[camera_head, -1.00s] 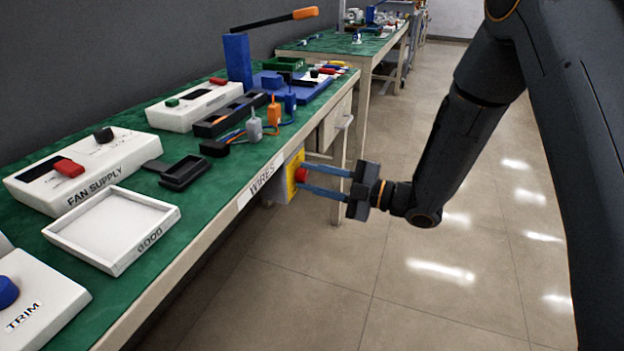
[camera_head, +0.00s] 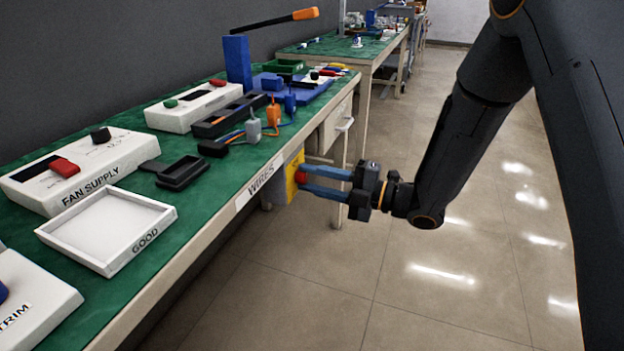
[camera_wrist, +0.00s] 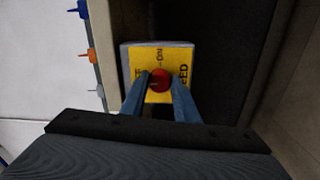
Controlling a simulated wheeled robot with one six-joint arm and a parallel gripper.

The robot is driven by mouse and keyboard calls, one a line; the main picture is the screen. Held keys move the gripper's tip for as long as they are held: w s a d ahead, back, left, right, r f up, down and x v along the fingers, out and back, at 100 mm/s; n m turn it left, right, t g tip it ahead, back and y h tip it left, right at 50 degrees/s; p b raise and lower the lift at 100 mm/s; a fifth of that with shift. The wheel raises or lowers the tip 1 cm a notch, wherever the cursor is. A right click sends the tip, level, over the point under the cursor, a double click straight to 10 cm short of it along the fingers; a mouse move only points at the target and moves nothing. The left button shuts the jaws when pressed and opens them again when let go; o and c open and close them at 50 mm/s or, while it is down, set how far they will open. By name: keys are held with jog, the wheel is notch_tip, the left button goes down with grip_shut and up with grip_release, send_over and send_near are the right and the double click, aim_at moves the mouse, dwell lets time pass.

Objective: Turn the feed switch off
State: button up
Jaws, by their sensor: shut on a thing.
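The feed switch is a yellow box (camera_head: 292,178) on the front side of the bench, below the "WIRES" label. Its round red knob (camera_head: 301,177) faces my arm. My gripper (camera_head: 304,178) has one blue finger on each side of the knob and is shut on it. In the wrist view the red knob (camera_wrist: 160,79) sits between the fingertips (camera_wrist: 160,82), on the yellow face (camera_wrist: 158,55). "ON" reads above the knob, "FEED" at its right, and a partly covered word at its left. I cannot tell which way the knob points.
The green-topped bench (camera_head: 240,185) runs along the left, its edge close to my gripper. It carries a fan supply box (camera_head: 75,165), a white "GOOD" tray (camera_head: 108,225) and wire connectors (camera_head: 273,115). A drawer handle (camera_head: 345,125) lies beyond the switch. Open floor is at right.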

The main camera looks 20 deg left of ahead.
jog(key=o, duration=1.1)
jog(key=shift+c, duration=0.2)
jog(key=shift+d, duration=0.1)
jog(key=d, duration=0.7)
jog(key=shift+s+d+f+p, duration=0.15)
jog(key=shift+s+d+p, duration=0.2)
jog(key=shift+p, duration=0.1)
jog(key=shift+w+a, duration=0.1)
jog(key=shift+w, duration=0.05)
